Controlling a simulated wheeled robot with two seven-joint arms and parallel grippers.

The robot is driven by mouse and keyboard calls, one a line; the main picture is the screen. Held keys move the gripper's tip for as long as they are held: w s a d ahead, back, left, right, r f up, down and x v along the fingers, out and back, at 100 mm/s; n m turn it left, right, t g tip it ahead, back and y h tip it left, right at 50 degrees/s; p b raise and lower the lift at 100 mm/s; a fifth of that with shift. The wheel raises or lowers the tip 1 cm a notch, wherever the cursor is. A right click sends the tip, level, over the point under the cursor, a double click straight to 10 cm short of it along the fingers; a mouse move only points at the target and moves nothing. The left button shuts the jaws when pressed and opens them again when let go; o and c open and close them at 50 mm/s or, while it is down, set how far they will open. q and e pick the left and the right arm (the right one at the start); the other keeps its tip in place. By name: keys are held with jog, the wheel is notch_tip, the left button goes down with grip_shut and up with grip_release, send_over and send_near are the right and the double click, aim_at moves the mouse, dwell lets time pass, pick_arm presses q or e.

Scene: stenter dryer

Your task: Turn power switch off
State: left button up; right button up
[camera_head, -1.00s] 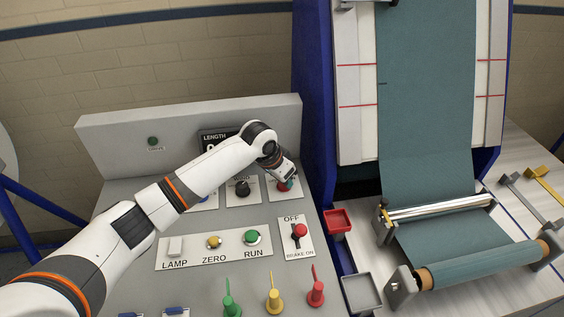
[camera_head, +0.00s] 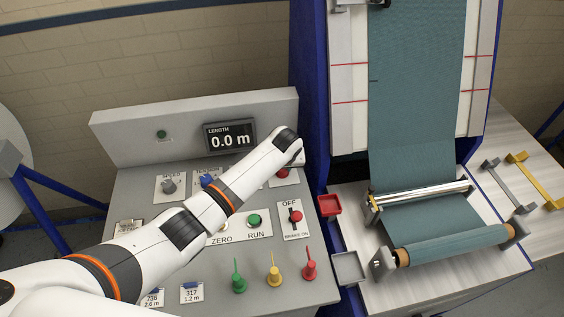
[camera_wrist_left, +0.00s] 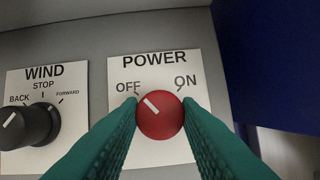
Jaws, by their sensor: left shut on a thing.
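The power switch is a red round knob (camera_wrist_left: 160,115) on a white plate marked POWER, with OFF at upper left and ON at upper right. Its white pointer line points up and left, toward the OFF mark. My left gripper (camera_wrist_left: 160,103) has its two teal fingers on either side of the knob and is shut on it. In the head view a bit of the red knob (camera_head: 283,174) shows beside my left arm, which hides the gripper there. My right gripper is in neither view.
A black WIND knob (camera_wrist_left: 28,127) sits left of the power plate. The panel has a length display (camera_head: 230,136) reading 0.0 m, a green RUN button (camera_head: 254,220), a red brake lever (camera_head: 295,216) and several coloured levers in front. The blue machine frame stands close on the right.

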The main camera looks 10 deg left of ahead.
pick_arm(q)
jog(key=shift+w+r+n+y, duration=0.1)
jog(key=shift+n+y, duration=0.2)
jog(key=shift+n, duration=0.2)
jog(key=o, duration=1)
jog(key=b+v, duration=0.1)
jog(key=v, duration=1.1)
